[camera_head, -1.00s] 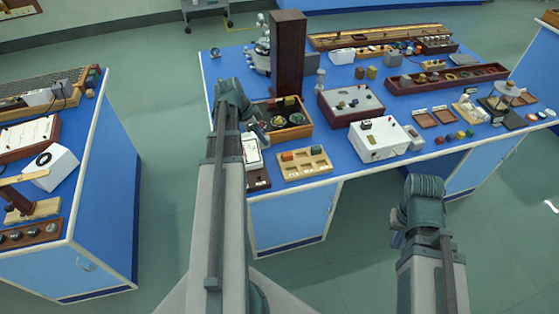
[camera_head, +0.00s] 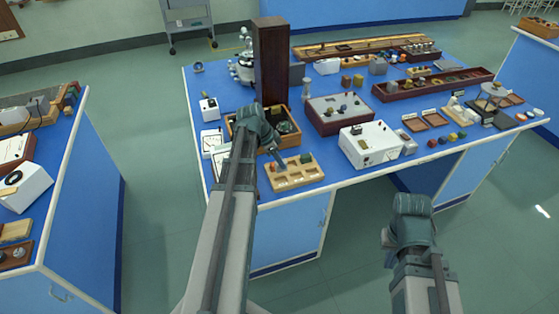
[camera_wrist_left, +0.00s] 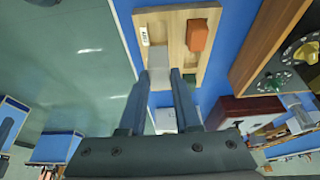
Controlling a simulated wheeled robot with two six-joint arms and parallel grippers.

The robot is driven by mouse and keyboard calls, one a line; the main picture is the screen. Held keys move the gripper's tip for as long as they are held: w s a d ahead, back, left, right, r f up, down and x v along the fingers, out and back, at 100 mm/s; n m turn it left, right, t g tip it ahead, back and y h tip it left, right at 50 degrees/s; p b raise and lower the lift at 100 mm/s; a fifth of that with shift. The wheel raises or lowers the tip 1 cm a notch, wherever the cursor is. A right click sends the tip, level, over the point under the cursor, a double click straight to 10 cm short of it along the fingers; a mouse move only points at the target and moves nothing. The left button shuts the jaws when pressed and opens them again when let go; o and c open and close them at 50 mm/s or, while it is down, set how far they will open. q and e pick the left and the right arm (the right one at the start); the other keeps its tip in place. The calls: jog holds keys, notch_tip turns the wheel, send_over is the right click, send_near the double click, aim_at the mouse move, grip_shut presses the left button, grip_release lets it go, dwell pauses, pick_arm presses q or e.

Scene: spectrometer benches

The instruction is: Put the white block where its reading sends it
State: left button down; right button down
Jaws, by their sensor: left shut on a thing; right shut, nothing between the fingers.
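My left gripper (camera_head: 280,158) is above the wooden sorting tray (camera_head: 288,184) at the front edge of the blue bench. In the left wrist view its fingers (camera_wrist_left: 160,85) are shut on the white block (camera_wrist_left: 158,76), which looks pale grey there. The block is at the tray's edge in that view; whether it touches the tray I cannot tell. The tray also shows in the wrist view (camera_wrist_left: 170,32), with an orange block (camera_wrist_left: 197,35) in a compartment and a small label (camera_wrist_left: 144,35) too small to read. My right gripper (camera_head: 389,238) is shut and empty, away from the bench.
A dark upright column (camera_head: 271,62) stands behind my left gripper, with a wooden box (camera_head: 292,119) of round parts before it. A white instrument box (camera_head: 369,144) is right of the tray. White meters (camera_head: 211,140) are on the left. Floor lies open between the benches.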

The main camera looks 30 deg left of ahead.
pick_arm(q)
jog(key=shift+f+b, duration=3.15)
jog(key=shift+f, duration=0.15)
jog(key=c, duration=0.5)
grip_release()
jog(key=shift+c, duration=0.2)
jog(key=shift+r, duration=0.1)
jog(key=p+v, duration=1.2)
jog(key=v, duration=0.1)
jog(key=shift+s+r+p, duration=0.15)
jog(key=shift+r+p, duration=0.2)
jog(key=shift+p, duration=0.05)
